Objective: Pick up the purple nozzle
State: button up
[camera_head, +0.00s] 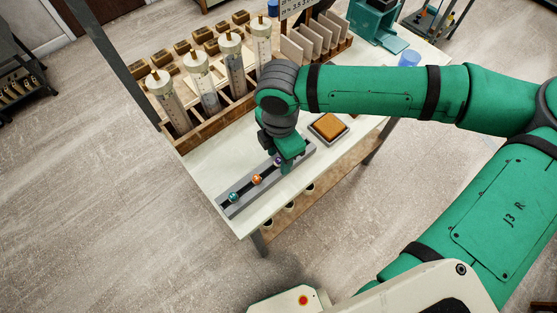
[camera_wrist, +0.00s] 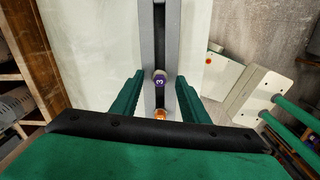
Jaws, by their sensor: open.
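The purple nozzle (camera_wrist: 159,79) stands in a grey slotted rail, with a white "3" on its purple top in the wrist view. In the head view the purple nozzle (camera_head: 278,161) shows small beside my gripper's fingers. My gripper (camera_wrist: 159,88) is open, its two green fingers on either side of the rail, with the nozzle between or just beyond their tips. In the head view my gripper (camera_head: 284,165) is low over the rail's far end. I cannot tell whether the fingers touch the nozzle.
An orange nozzle (camera_head: 257,180) and a teal nozzle (camera_head: 233,196) stand in the same grey rail (camera_head: 226,207). A tray with an orange-brown pad (camera_head: 329,127) lies to the right. A wooden rack (camera_head: 190,140) with tall clear cylinders stands behind. Pale tabletop between is clear.

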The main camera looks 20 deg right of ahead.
grip_shut()
jog(key=shift+r, duration=0.15)
jog(key=shift+r, duration=0.2)
jog(key=r, duration=0.3)
jog(key=shift+s+d+r, duration=0.1)
jog(key=shift+s+d, duration=0.1)
jog(key=shift+s, duration=0.05)
jog(key=s+d+r, duration=0.6)
jog(key=s+r, duration=0.3)
jog(key=s, duration=0.2)
jog(key=shift+s, duration=0.25)
